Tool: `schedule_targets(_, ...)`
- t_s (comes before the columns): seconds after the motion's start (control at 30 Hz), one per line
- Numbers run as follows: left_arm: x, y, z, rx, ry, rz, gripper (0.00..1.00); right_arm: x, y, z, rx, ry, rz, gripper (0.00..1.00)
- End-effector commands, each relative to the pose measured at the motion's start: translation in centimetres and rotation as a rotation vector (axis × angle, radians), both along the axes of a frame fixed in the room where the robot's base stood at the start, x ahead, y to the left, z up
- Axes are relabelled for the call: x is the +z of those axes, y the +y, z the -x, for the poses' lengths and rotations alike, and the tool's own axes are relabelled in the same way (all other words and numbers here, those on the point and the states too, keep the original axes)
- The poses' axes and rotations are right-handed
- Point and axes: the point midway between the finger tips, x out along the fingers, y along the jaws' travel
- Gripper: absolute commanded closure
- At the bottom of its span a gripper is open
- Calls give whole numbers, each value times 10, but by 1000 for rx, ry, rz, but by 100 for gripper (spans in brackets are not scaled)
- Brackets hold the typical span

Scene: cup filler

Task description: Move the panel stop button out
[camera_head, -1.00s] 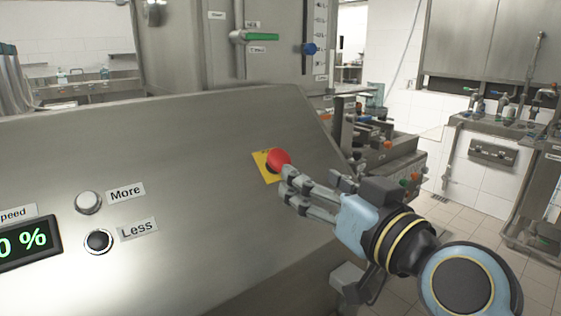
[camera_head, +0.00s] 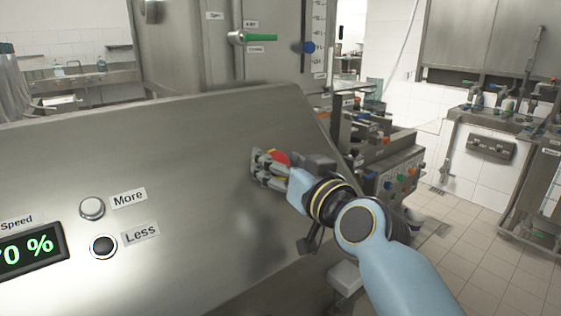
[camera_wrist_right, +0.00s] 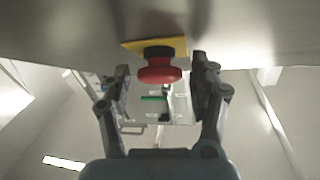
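The panel stop button is a red mushroom knob (camera_wrist_right: 159,70) on a yellow plate (camera_wrist_right: 131,46), on the sloped steel panel (camera_head: 190,170). In the head view the red knob (camera_head: 279,157) is partly hidden by my right gripper (camera_head: 266,166). In the right wrist view my right gripper (camera_wrist_right: 160,85) is open, with one finger on each side of the knob. Gaps show between the fingers and the knob, and the fingertips are close to the panel. My left gripper is not in view.
The panel also has a More button (camera_head: 92,208), a Less button (camera_head: 103,246) and a speed display (camera_head: 28,252). To the right is a unit with several coloured buttons (camera_head: 392,180). Tiled floor is free at the right.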

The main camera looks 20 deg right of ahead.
Motion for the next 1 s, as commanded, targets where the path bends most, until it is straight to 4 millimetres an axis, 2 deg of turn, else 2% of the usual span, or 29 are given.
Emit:
schedule_targets(0.07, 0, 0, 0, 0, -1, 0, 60, 0, 0, 0, 0, 0, 0, 52)
schedule_targets(0.43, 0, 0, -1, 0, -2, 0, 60, 0, 0, 0, 0, 0, 0, 100)
schedule_targets(0.97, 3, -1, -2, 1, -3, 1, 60, 9, -3, 7, 0, -2, -1, 100)
schedule_targets(1.0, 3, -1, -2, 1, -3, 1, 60, 9, -3, 7, 0, -2, -1, 57)
